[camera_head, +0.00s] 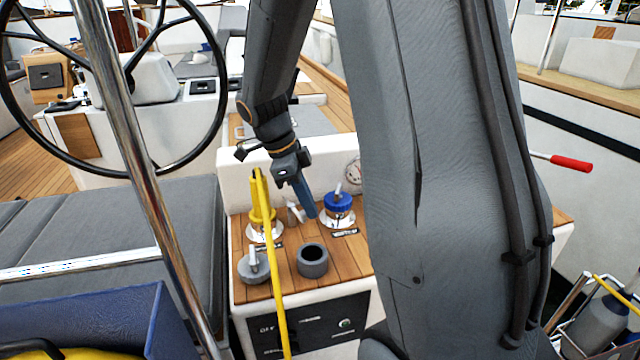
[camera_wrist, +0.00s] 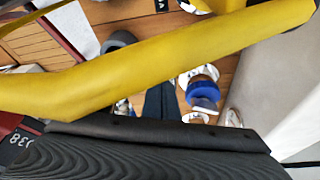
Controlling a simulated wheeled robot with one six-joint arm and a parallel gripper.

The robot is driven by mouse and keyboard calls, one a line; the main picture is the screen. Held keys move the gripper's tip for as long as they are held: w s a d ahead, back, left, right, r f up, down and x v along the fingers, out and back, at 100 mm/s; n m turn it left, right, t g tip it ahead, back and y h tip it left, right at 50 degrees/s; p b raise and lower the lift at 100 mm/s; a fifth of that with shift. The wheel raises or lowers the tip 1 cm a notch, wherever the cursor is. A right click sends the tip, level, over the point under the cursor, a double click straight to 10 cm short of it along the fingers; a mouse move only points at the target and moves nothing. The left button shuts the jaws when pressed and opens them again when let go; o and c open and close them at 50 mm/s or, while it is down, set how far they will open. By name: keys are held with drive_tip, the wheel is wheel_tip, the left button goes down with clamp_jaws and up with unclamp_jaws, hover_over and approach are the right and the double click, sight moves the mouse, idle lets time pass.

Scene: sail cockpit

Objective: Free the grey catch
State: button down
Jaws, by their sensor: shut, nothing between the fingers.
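My gripper (camera_head: 308,210) points down over the wooden top, its blue fingers shut and empty, between the yellow fitting (camera_head: 262,219) and the blue-capped fitting (camera_head: 338,203). A small pale lever (camera_head: 296,212) shows just beside the fingers; I cannot tell whether they touch. A round grey cap (camera_head: 254,270) with an upright pale handle lies at the front left of the top. An open grey ring (camera_head: 312,261) stands to its right. Which grey part is the catch is not clear. The wrist view shows the blue cap (camera_wrist: 203,92), partly hidden.
A yellow bar (camera_head: 271,260) rises in front of the wooden top (camera_head: 285,290); a yellow band (camera_wrist: 150,70) also crosses the wrist view. A steel pole (camera_head: 130,150) and steering wheel (camera_head: 226,70) stand left. Grey cushions (camera_head: 90,220) lie beside the top.

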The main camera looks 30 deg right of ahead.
drive_tip(key=shift+w, duration=0.15)
drive_tip(key=shift+w+d, duration=0.15)
drive_tip(key=shift+w, duration=0.55)
drive_tip(key=s+d, duration=0.3)
drive_tip(key=v, duration=1)
drive_tip(key=shift+w+r, duration=0.2)
drive_tip(key=shift+w, duration=0.1)
drive_tip(key=shift+d, duration=0.1)
